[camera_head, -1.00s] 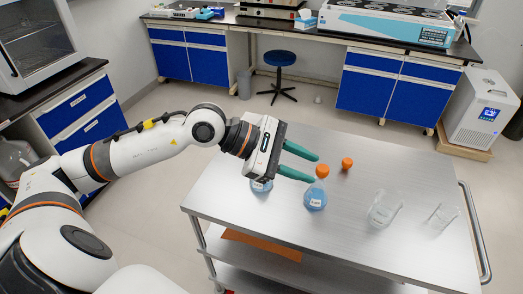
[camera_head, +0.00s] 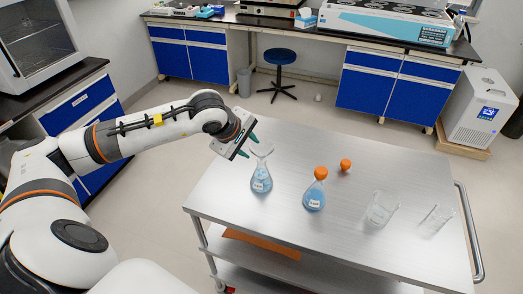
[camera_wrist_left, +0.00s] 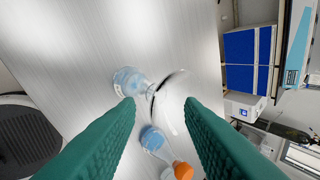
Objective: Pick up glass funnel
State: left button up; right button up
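The clear glass funnel (camera_head: 262,149) sits in the mouth of a conical flask with blue liquid (camera_head: 261,180) on the left part of the metal cart. In the left wrist view the funnel (camera_wrist_left: 174,92) shows as a faint clear cone with a round rim. It lies ahead of and between the fingertips in that picture. My left gripper (camera_head: 248,145) is open and empty, with green fingers, close beside the funnel's left side. Its fingers also show spread in the left wrist view (camera_wrist_left: 158,106). Contact with the funnel cannot be told. My right gripper is out of view.
A second blue flask (camera_head: 314,197) with an orange stopper (camera_head: 320,172) stands to the right. Another orange stopper (camera_head: 345,165) lies behind it. Two clear beakers (camera_head: 381,209) (camera_head: 436,220) stand farther right. The cart top (camera_head: 300,240) is bare toward the front.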

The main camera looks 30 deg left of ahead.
aim_at(254, 153)
pick_arm(q)
jog(key=p+x, duration=0.1)
jog(key=x, duration=0.2)
jog(key=shift+w+d+f, duration=0.1)
jog(key=shift+d+f, duration=0.05)
jog(key=shift+f, duration=0.2)
jog(key=shift+w+f, duration=0.2)
jog(key=shift+f, duration=0.15)
jog(key=shift+c, duration=0.3)
grip_shut()
